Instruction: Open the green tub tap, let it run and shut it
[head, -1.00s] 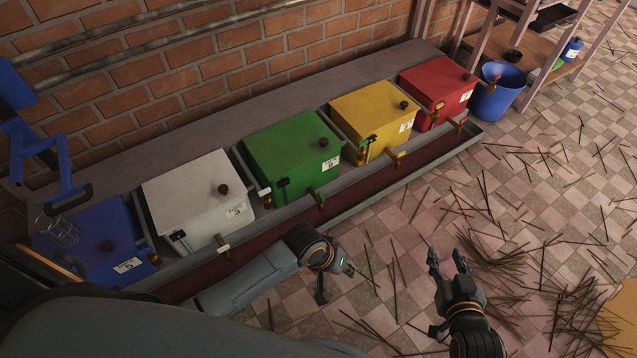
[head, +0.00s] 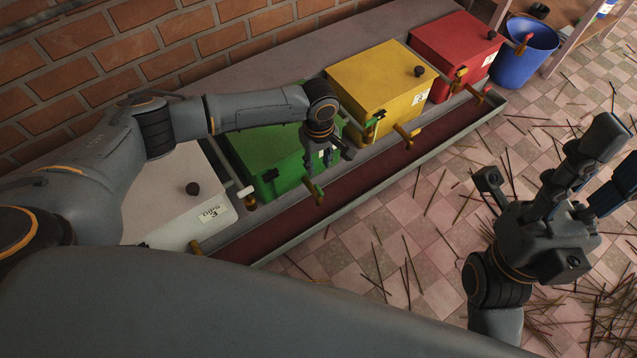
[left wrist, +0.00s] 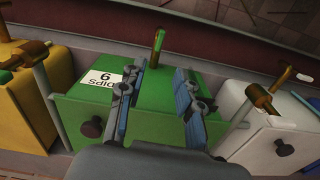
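The green tub (head: 270,160) stands in the row between the white and yellow tubs; my left arm covers part of it. Its brass tap with a green handle (head: 315,191) sticks out at the front over the trough. My left gripper (head: 328,160) hangs above the tub's front edge, just behind the tap. In the left wrist view its two fingers (left wrist: 158,78) are apart and empty. The tap (left wrist: 158,46) shows beyond the fingertips, between them in the picture; I see no contact. My right gripper (head: 550,165) is open and empty, over the floor at the right.
The white tub (head: 165,195), yellow tub (head: 375,85) and red tub (head: 455,45) flank the green one, with brass fittings between and in front. A dark red trough (head: 285,222) runs along the front. A blue bucket (head: 525,55) stands far right. Sticks litter the tiled floor.

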